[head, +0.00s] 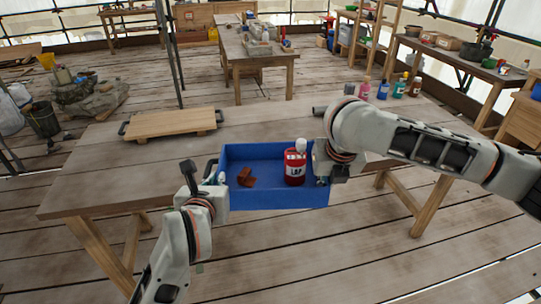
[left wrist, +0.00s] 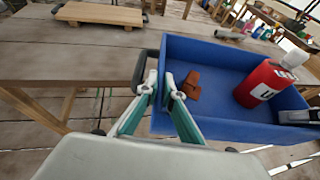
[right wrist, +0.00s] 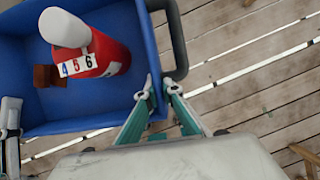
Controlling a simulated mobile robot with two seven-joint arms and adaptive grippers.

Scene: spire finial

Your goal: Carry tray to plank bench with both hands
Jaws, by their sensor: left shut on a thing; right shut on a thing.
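A blue tray (head: 275,199) lies level across the front edge of the near wooden bench (head: 85,190); I cannot tell whether it touches the bench. Inside it are a red bottle (head: 295,170) with a white cap, upright, and brown blocks (head: 246,178). My left gripper (head: 214,178) is shut on the tray's left side by its dark handle (left wrist: 140,70). My right gripper (head: 321,168) is shut on the tray's right side, by the other dark handle (right wrist: 178,40). The right forearm hides part of the bench behind.
A wooden board with dark handles (head: 170,123) rests on the near bench, left of the tray. Several bottles (head: 383,88) stand at its far right. Another bench (head: 250,50) stands further back, with plank floor between. A side table (head: 450,55) with pots is at right.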

